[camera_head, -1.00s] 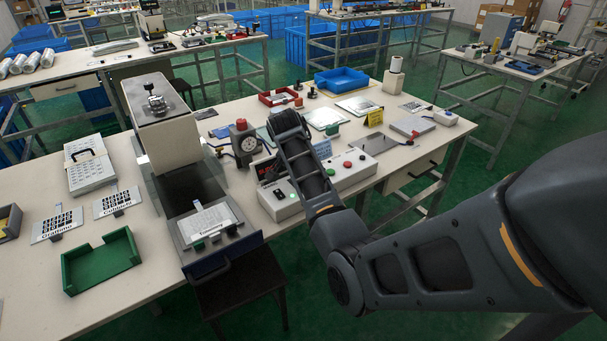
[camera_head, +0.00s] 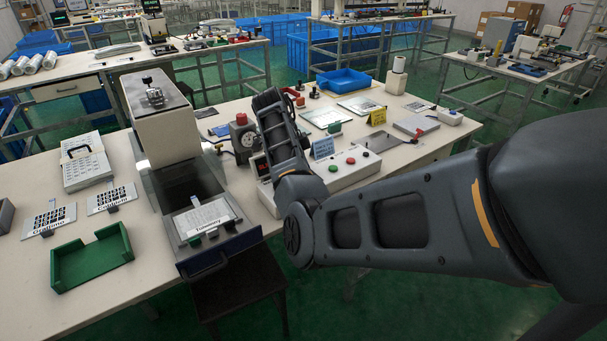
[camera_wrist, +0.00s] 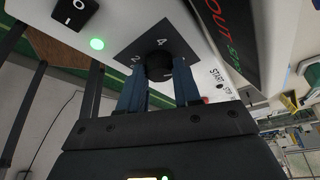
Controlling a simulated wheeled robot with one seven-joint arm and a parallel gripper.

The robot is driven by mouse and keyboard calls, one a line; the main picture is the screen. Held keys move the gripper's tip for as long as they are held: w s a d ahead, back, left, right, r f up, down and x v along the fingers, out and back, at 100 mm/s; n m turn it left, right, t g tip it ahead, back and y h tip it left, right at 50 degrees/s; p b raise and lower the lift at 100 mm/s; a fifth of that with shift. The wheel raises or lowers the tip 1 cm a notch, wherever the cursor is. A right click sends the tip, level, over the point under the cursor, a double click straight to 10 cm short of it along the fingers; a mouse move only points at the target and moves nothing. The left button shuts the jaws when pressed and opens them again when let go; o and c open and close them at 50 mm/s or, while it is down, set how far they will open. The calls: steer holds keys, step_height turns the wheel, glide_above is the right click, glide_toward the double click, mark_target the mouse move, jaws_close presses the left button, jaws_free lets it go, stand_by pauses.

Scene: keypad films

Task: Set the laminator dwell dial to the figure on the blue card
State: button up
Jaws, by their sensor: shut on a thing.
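The dwell dial (camera_wrist: 160,72) is a black round knob on a dark square plate in the wrist view. The figures 2 and 4 show on the plate; other marks are hidden. My gripper (camera_wrist: 159,66) has its two blue fingers on either side of the knob and is shut on it. In the head view my arm hides the gripper and the dial on the white control box (camera_head: 352,177). The blue card (camera_head: 322,148) stands behind that box; its writing is too small to read.
The panel also has a black rocker switch (camera_wrist: 75,10), a lit green lamp (camera_wrist: 97,43) and a red-lettered display (camera_wrist: 238,22). Red and green buttons sit on the box's right part. A yellow card (camera_head: 377,116) stands behind it. A green tray (camera_head: 92,262) lies at left.

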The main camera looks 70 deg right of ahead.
steer(key=shift+d+m+y+b, duration=0.1)
steer(key=shift+m+y+b, duration=0.4)
steer(key=shift+m+b, duration=0.75)
steer(key=shift+m, duration=0.45)
steer(key=o, duration=1)
steer(key=shift+o, duration=0.2)
steer(key=shift+r, duration=0.1)
steer(key=p+v, duration=0.1)
steer(key=v, duration=0.6)
steer(key=shift+w+r, duration=0.25)
steer(key=shift+s, duration=0.1)
